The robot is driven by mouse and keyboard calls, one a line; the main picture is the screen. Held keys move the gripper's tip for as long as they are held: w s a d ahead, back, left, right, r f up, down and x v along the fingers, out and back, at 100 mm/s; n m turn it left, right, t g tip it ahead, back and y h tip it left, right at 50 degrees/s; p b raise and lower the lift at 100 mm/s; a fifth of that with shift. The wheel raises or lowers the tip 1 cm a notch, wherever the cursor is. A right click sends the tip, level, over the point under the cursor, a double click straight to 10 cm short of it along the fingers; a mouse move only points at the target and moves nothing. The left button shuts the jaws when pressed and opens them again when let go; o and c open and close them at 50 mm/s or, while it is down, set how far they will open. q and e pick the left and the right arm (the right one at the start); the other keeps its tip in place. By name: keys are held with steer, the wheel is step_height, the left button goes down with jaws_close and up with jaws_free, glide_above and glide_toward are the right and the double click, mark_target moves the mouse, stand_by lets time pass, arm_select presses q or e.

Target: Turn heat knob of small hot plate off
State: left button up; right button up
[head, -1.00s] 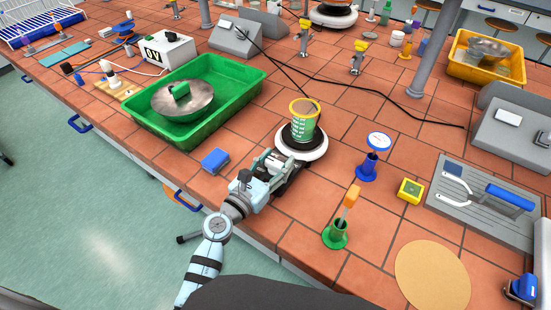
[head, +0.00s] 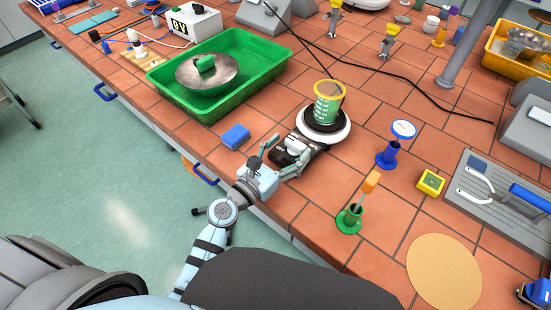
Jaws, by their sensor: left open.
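The small hot plate (head: 341,133) has a white round body and a dark top, with a black control box (head: 308,147) on its near-left side. A green cup (head: 327,103) with a yellow rim stands on its top. My left gripper (head: 284,156) is open and empty, at the near-left end of the control box. Its fingers lie close to the box; I cannot tell whether they touch it. The heat knob cannot be made out at this size. My right gripper is not in view.
A blue block (head: 235,136) lies left of the gripper. A green tray (head: 168,83) with a metal bowl (head: 190,75) is behind it. A green stand (head: 350,218) and a blue stand (head: 390,155) are to the right. The bench edge is close in front.

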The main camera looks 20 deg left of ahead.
arm_select(q)
steer(key=v, duration=0.9)
steer(key=shift+w, duration=0.1)
steer(key=shift+a+r, duration=0.1)
